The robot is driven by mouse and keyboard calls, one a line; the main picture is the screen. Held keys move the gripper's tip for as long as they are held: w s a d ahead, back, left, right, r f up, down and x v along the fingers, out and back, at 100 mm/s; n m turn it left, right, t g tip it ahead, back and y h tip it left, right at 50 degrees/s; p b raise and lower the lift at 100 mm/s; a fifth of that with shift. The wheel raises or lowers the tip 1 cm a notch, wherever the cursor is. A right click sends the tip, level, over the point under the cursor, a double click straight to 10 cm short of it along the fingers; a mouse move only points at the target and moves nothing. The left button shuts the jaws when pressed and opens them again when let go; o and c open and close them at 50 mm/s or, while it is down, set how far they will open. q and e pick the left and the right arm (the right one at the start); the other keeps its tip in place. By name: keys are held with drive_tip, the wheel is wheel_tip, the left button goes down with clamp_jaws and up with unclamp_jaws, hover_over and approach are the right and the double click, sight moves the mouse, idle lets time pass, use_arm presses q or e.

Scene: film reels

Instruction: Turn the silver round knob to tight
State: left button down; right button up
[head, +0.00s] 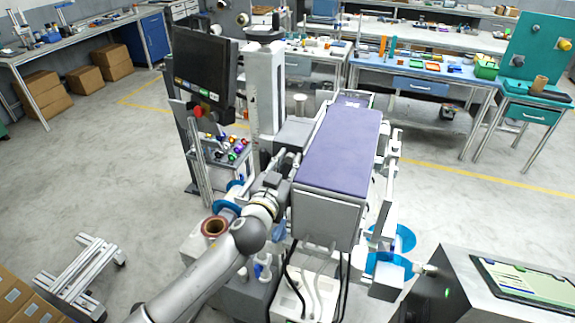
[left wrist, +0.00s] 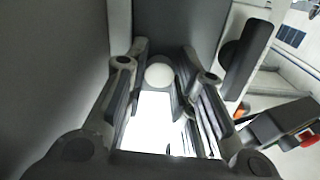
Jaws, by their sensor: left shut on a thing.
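My left arm comes in from the bottom left of the head view. Its gripper (head: 285,166) is at the left side of the purple-topped machine (head: 341,150). In the left wrist view my left gripper (left wrist: 160,80) is shut on the silver round knob (left wrist: 158,75), a pale disc between its two fingers. The knob is hidden behind the gripper in the head view, and its turn position cannot be read. My right gripper is not in view.
A dark monitor (head: 204,72) stands left of the machine, near a small table of coloured items. A grey cabinet with a screen (head: 525,285) stands at the lower right. Open floor lies farther left.

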use_arm(q)
drive_tip(key=shift+m, duration=0.3)
drive_tip(key=c, duration=1.5)
unclamp_jaws()
drive_tip(key=v, duration=1.2)
